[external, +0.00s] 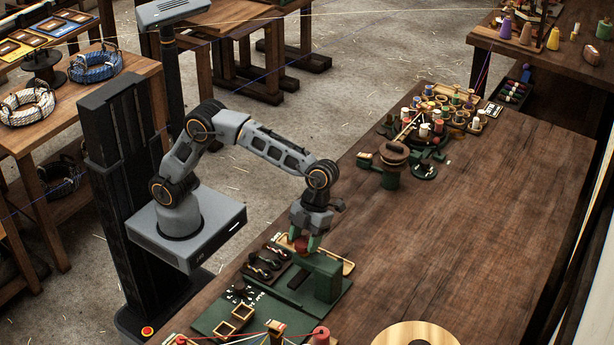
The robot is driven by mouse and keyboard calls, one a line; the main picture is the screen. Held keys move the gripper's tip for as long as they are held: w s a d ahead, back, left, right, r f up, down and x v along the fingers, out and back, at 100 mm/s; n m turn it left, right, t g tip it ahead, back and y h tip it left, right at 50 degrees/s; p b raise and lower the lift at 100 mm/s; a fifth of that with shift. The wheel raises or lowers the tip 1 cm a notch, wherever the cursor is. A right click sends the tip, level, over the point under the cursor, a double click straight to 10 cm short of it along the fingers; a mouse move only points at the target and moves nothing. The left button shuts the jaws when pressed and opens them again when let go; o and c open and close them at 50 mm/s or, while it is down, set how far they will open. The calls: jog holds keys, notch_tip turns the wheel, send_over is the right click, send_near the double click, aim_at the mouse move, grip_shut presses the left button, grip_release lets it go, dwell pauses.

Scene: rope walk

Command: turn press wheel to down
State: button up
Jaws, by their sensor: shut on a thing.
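A green press-like block (323,276) stands on a green base plate (318,307) near the left edge of the wooden workbench. A small red part (301,246), which looks like the top of the press wheel, shows at the block's left.
A dark tray with handled tools (265,263) lies close left of the press. A green board (238,312) with wooden frames is nearer the camera. Spools (440,128) and a round-topped stand (393,155) are at the far end. The bench's right side (470,225) is clear.

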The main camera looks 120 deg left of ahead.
jog(key=shift+m+g, duration=0.3)
jog(key=shift+m, duration=0.7)
jog(key=o, duration=0.9)
jog(key=p+v, duration=0.3)
jog(key=v, duration=1)
jog(key=shift+w+r, duration=0.2)
jog(key=shift+r, duration=0.2)
